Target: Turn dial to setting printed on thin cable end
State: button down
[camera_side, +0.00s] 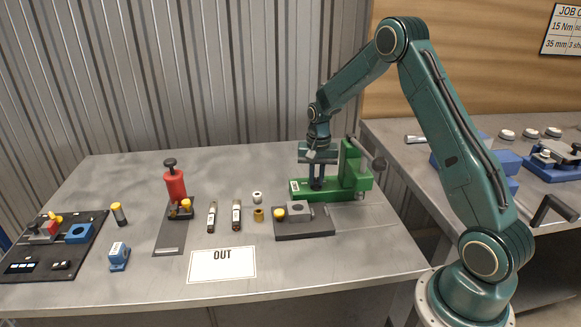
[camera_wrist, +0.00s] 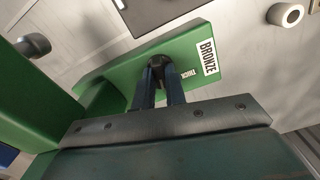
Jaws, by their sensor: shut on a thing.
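A green bench device (camera_side: 330,190) stands at the back right of the table. Any dial markings are hidden. Two dark cylinders with pale labels, left (camera_side: 212,217) and right (camera_side: 237,216), lie mid-table; their print is too small to read.
A dark block fixture (camera_side: 318,227) sits just in front of the green device. A pale ring (camera_side: 257,197) and a brass ring (camera_side: 258,214) are to its left.

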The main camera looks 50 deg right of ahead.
aim_at(316, 179)
jog(key=m, duration=0.4)
jog(key=shift+m, duration=0.3)
jog(key=m, duration=0.4)
dwell(0.3)
jog(key=c, duration=1.4)
grip_release()
jog(key=shift+c, duration=0.2)
jog(key=shift+r, duration=0.1)
notch_tip(316, 179, up, 14)
